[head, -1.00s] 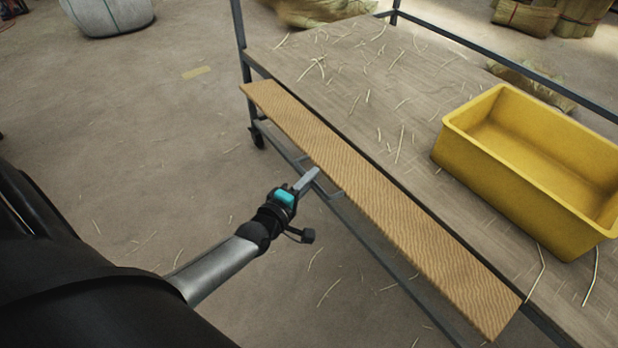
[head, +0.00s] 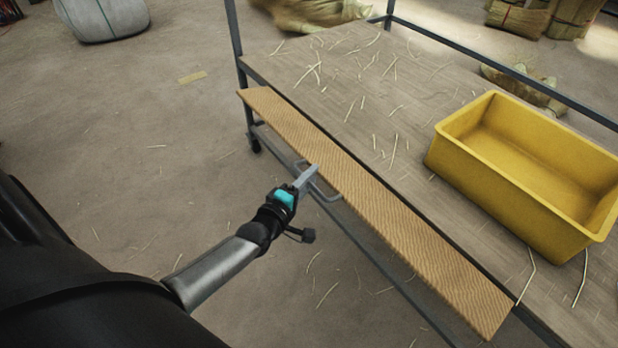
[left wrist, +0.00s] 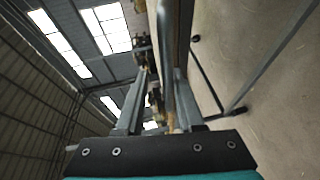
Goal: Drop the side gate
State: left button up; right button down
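The side gate (head: 375,210) is a long, wood-grained board along the near side of the cart. It is tilted, with its broad face turned up and out, beside the cart's deck edge. A grey U-shaped handle (head: 332,198) sticks out from its outer side. My left gripper (head: 312,172) is at this handle. In the left wrist view, the fingers (left wrist: 158,100) stand apart and open, with a bar running between them, closer to the right-hand finger. I cannot tell whether they touch it. My right gripper is not in view.
The cart's wooden deck (head: 330,85) carries a yellow bin (head: 500,195) and loose straw. Metal posts (head: 235,45) and rails frame it. The floor (head: 130,150) left of the cart is mostly clear. A pale bale (head: 105,20) stands far left.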

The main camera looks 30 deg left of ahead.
pick_arm(q)
jog(key=shift+o, duration=0.6)
jog(key=shift+r, duration=0.1)
jog(key=shift+s, duration=0.1)
jog(key=s+r+p, duration=0.2)
jog(key=s+p, duration=0.3)
jog(key=s, duration=1)
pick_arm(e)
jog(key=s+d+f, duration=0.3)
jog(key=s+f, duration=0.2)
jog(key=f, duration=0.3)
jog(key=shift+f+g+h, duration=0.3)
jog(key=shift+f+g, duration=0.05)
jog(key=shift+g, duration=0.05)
pick_arm(q)
jog(key=shift+w, duration=0.1)
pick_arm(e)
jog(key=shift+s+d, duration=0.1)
